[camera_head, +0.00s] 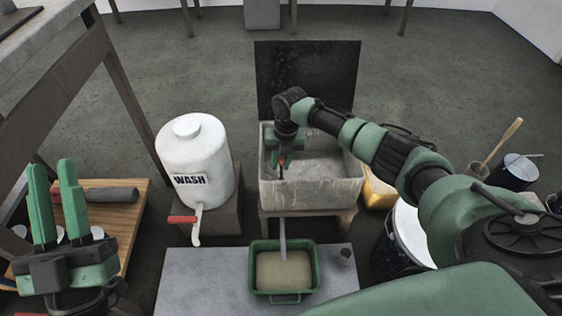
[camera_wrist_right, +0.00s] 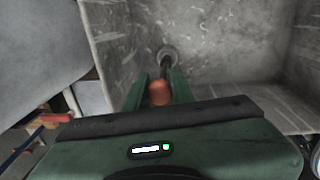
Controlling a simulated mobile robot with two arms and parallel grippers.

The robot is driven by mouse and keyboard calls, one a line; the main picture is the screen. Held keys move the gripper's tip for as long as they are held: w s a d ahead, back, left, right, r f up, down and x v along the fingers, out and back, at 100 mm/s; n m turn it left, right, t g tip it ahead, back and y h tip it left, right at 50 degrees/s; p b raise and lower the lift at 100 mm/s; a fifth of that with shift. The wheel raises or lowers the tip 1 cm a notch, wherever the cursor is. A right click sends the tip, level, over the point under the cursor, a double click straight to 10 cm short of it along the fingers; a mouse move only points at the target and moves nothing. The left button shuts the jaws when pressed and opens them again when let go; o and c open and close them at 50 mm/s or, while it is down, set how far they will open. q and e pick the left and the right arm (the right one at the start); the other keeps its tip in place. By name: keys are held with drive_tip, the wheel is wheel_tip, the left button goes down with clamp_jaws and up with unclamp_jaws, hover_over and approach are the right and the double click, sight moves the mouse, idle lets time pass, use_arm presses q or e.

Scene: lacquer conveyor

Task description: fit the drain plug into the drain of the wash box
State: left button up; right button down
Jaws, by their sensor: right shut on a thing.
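The wash box (camera_head: 330,194) is a grey, open-topped tub with its dark lid (camera_head: 310,75) standing up behind it. My right gripper (camera_head: 282,160) reaches down into its left part, fingers shut on the drain plug. In the right wrist view the plug (camera_wrist_right: 160,92) shows an orange-red grip between the fingers (camera_wrist_right: 158,88), with a dark stem pointing toward the round drain (camera_wrist_right: 168,53). The stem's tip overlaps the drain ring; I cannot tell whether it touches or is in it. My left gripper (camera_head: 53,165) is open and empty at the far left, away from the box.
A white WASH jug (camera_head: 195,155) with a red-handled tap stands left of the box. A green tray (camera_head: 285,246) sits under the box's spout. A wooden board with a dark-handled tool (camera_head: 108,195) is at left. Several cans and pots stand at right, near my right arm.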

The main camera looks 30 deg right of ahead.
use_arm(q)
drive_tip(key=shift+w+f, duration=0.2)
idle(0.6)
drive_tip(key=shift+w+f+g, duration=0.2)
drive_tip(key=shift+f+g, duration=0.1)
drive_tip(key=shift+g, duration=0.1)
drive_tip(key=shift+s+r, duration=0.1)
drive_tip(key=shift+s, duration=0.05)
use_arm(e)
drive_tip(key=shift+f, duration=0.1)
use_arm(q)
drive_tip(key=shift+s+r+t+h, duration=0.3)
drive_tip(key=shift+s+r+t, duration=0.4)
drive_tip(key=shift+r, duration=0.25)
use_arm(e)
drive_tip(key=shift+f, duration=0.3)
use_arm(q)
drive_tip(key=shift+s+a+r+t+b, duration=0.1)
drive_tip(key=shift+s+r+t+b, duration=0.25)
drive_tip(key=shift+s, duration=0.1)
use_arm(e)
drive_tip(key=shift+f, duration=0.2)
